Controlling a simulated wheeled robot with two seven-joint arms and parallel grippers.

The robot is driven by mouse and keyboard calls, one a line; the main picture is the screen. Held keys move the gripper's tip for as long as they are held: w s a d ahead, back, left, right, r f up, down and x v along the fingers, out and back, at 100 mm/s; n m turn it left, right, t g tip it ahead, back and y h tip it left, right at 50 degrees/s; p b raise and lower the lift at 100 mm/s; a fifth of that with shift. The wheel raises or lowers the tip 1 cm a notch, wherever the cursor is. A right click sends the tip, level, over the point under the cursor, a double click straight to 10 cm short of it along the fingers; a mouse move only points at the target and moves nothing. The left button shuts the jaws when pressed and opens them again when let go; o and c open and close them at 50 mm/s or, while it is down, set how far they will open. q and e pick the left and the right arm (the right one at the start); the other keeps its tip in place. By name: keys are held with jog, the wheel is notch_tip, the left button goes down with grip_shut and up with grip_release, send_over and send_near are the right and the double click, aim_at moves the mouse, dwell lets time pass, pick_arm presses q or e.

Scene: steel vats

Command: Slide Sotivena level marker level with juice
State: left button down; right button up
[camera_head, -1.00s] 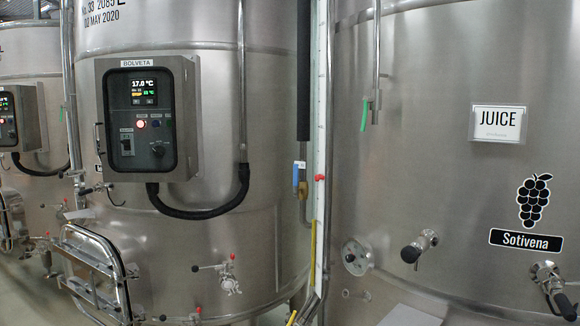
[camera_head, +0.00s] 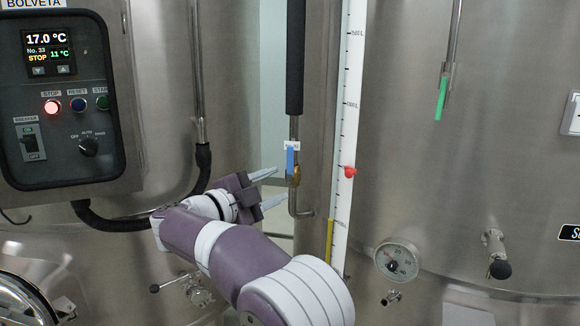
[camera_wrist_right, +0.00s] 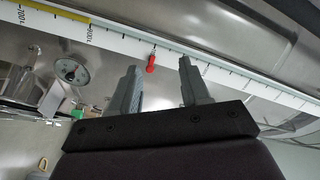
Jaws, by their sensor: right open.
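The red level marker (camera_head: 349,172) sits on the white graduated scale strip (camera_head: 350,100) at the edge of the Sotivena tank (camera_head: 450,200). Yellow juice (camera_head: 329,245) shows in the sight tube beside the strip; its top lies below the marker. My right gripper (camera_head: 279,185) is open and empty, left of the marker in the head view. In the right wrist view, the marker (camera_wrist_right: 151,62) appears between the fingers of the right gripper (camera_wrist_right: 159,64), just beyond them, with no contact visible. The juice (camera_wrist_right: 62,15) ends left of the marker there. My left gripper is out of view.
A pipe with a blue-handled valve (camera_head: 292,160) stands near my right fingers. The Bolveta control box (camera_head: 70,100) is at left. A dial gauge (camera_head: 397,261) and a tap (camera_head: 497,255) stick out from the Sotivena tank at lower right.

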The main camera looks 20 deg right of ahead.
jog(key=s+d+r+m+g+h, duration=0.1)
jog(key=s+d+m+g, duration=0.15)
jog(key=s+d, duration=0.3)
jog(key=p, duration=0.4)
send_near(347, 175)
jog(key=w+x, duration=0.1)
jog(key=x, duration=0.3)
jog(key=shift+n, duration=0.45)
jog(key=d, duration=0.2)
jog(key=d+p, duration=0.1)
jog(key=d, duration=0.1)
jog(key=shift+s+d+r, duration=0.15)
jog(key=shift+s, duration=0.05)
jog(key=shift+w+a, duration=0.35)
jog(key=shift+c, duration=1.2)
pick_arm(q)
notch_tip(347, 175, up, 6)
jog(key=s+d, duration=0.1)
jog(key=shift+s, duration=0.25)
pick_arm(e)
grip_shut()
